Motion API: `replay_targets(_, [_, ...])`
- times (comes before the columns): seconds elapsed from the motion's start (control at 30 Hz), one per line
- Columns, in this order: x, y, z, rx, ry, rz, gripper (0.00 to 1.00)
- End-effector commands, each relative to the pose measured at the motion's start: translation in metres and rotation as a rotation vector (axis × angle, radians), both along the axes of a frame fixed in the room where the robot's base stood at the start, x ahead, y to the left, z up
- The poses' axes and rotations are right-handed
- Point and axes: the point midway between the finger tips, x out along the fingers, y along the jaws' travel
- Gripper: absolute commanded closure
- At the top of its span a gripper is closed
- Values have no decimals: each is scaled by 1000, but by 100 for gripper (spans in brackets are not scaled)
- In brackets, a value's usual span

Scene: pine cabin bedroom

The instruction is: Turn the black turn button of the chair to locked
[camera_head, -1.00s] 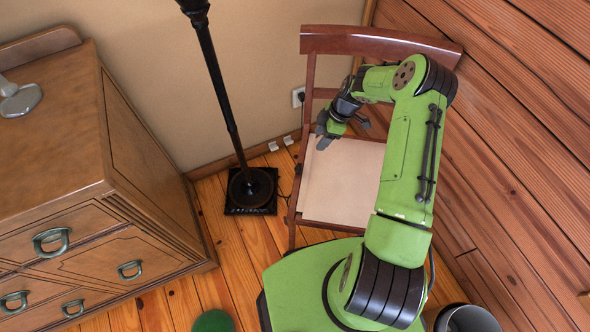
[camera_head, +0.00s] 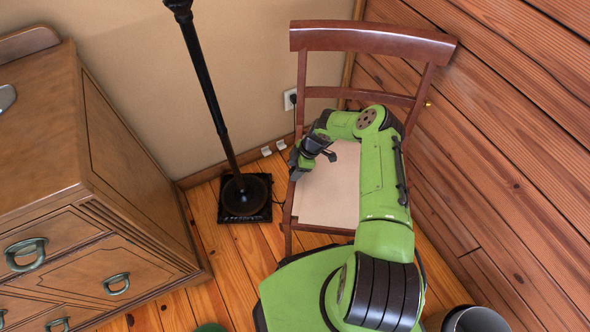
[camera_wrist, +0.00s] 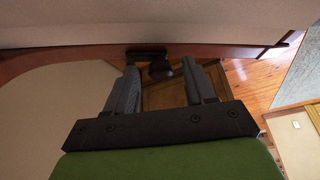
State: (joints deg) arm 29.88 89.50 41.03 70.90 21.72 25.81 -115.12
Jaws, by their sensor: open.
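The brown wooden chair (camera_head: 372,41) with a cream seat (camera_head: 330,195) stands in the corner. My gripper (camera_head: 312,160) is at the left edge of the seat in the head view, its fingers pointing down. In the wrist view my gripper (camera_wrist: 160,72) is open, one finger on each side. The small black turn button (camera_wrist: 158,66) shows at the chair's reddish rail (camera_wrist: 90,53), between and just beyond the fingertips. I cannot tell whether the fingers touch it, nor which way it is turned. In the head view the button is hidden.
A black floor lamp (camera_head: 240,195) stands close to the left of the chair. A wooden dresser (camera_head: 130,190) is at the left. A plank wall (camera_head: 500,150) bounds the right side. A dark bin (camera_head: 478,320) is at the lower right.

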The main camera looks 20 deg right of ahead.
Motion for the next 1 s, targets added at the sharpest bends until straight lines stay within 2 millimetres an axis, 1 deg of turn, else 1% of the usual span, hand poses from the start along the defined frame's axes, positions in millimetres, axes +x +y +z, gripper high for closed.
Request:
replay_targets(0.2, [0, 0, 0, -1, 0, 0, 46])
replay_targets(0.23, [0, 0, 0, -1, 0, 0, 49])
replay_targets(0.57, [0, 0, 0, -1, -1, 0, 100])
replay_targets(0.8, [0, -1, 0, -2, -1, -17, 100])
replay_targets(1.0, [-1, -1, 1, -3, -2, -94, 100])
